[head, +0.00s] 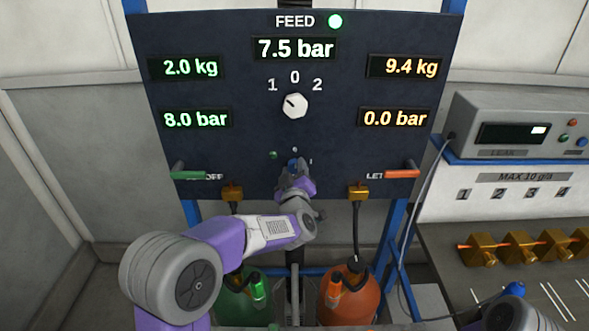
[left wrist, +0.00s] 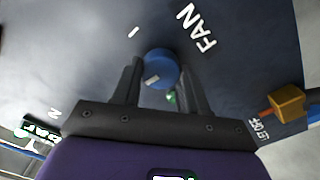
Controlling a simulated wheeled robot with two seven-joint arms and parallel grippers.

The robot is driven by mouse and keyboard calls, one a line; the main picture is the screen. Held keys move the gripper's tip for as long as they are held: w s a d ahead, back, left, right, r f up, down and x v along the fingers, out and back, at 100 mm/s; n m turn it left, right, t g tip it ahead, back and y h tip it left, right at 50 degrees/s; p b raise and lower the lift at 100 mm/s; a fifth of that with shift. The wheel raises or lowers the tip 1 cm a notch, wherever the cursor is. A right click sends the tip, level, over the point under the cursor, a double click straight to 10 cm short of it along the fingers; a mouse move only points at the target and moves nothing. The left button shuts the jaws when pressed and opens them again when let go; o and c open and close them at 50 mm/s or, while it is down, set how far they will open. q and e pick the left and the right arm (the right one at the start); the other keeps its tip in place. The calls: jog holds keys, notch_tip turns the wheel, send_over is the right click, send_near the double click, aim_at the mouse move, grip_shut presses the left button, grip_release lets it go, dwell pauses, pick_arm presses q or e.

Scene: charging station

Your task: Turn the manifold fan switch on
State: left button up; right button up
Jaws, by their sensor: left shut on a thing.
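The fan switch is a blue round knob with a pale mark. In the head view the fan switch (head: 293,163) is low on the dark panel (head: 240,130), mostly hidden by my left gripper (head: 294,174). The left wrist view shows the fan switch (left wrist: 161,66) beside the word FAN, between the two dark fingers of my left gripper (left wrist: 160,76). My left gripper is shut on the knob. A small green lamp (head: 273,155) is just left of the knob in the head view. My right gripper is out of view; only part of my right arm shows at bottom right.
A white selector knob (head: 295,105) is above on the panel. A green lever (head: 188,175) and a red lever (head: 402,173) flank the lower panel. Green (head: 240,305) and orange (head: 352,300) cylinders stand below. A bench with brass fittings (head: 482,248) is at right.

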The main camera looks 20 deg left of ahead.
pick_arm(q)
jog(key=m+p, duration=0.2)
jog(key=m, duration=0.1)
jog(key=shift+r+m, duration=0.15)
jog(key=shift+m, duration=0.15)
jog(key=m+p, duration=0.3)
jog(key=m, duration=0.1)
jog(key=shift+d+m, duration=0.1)
jog(key=shift+m, duration=0.2)
jog(key=m+p, duration=0.2)
jog(key=m, duration=0.2)
jog(key=shift+d+p, duration=0.1)
jog(key=shift+p, duration=0.2)
jog(key=shift+m+p, duration=1.05)
jog(key=shift+m, duration=1.05)
jog(key=shift+f, duration=0.2)
jog(key=o, duration=1.1)
jog(key=shift+c, duration=0.2)
jog(key=shift+s, duration=0.1)
